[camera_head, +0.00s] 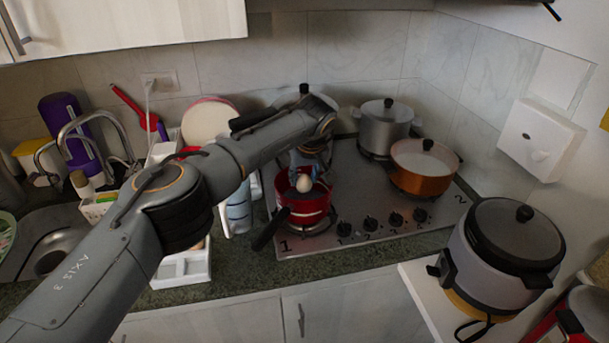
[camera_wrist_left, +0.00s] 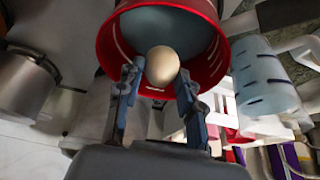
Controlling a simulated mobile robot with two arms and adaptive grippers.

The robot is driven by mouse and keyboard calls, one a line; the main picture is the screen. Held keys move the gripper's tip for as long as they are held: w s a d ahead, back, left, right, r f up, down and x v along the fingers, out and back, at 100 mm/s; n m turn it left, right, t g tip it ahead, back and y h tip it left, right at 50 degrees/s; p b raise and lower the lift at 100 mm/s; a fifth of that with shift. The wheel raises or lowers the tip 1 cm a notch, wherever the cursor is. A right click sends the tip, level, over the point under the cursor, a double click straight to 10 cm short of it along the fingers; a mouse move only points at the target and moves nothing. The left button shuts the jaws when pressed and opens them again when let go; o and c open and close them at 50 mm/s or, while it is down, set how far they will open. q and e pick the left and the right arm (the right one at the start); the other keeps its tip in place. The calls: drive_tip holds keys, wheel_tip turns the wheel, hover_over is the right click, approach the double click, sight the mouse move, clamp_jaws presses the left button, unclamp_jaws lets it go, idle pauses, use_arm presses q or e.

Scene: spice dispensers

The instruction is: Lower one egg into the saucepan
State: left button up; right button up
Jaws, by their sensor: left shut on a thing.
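The red saucepan (camera_head: 303,207) stands at the front left of the stove, its dark handle pointing toward the front left. A pale egg (camera_head: 304,183) is at the saucepan's opening. My left gripper (camera_head: 307,168) reaches in from above and is shut on the egg. In the left wrist view, the egg (camera_wrist_left: 162,66) sits between the two blue-grey fingertips (camera_wrist_left: 160,80), with the red saucepan rim (camera_wrist_left: 108,50) around it and the grey-blue inside behind. I cannot tell whether the egg touches the saucepan. My right gripper is not in view.
A copper pan (camera_head: 424,181) and a lidded grey pot (camera_head: 383,128) stand on the stove (camera_head: 350,205) to the right and behind. A rice cooker (camera_head: 507,250) stands at the right. A light-blue striped cup (camera_head: 238,212) is left of the saucepan.

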sight(305, 184)
use_arm(q)
drive_tip(key=shift+f+b, duration=1.8)
drive_tip(key=shift+f, duration=0.65)
idle(0.7)
drive_tip(key=o, duration=1.2)
drive_tip(key=shift+r, duration=0.1)
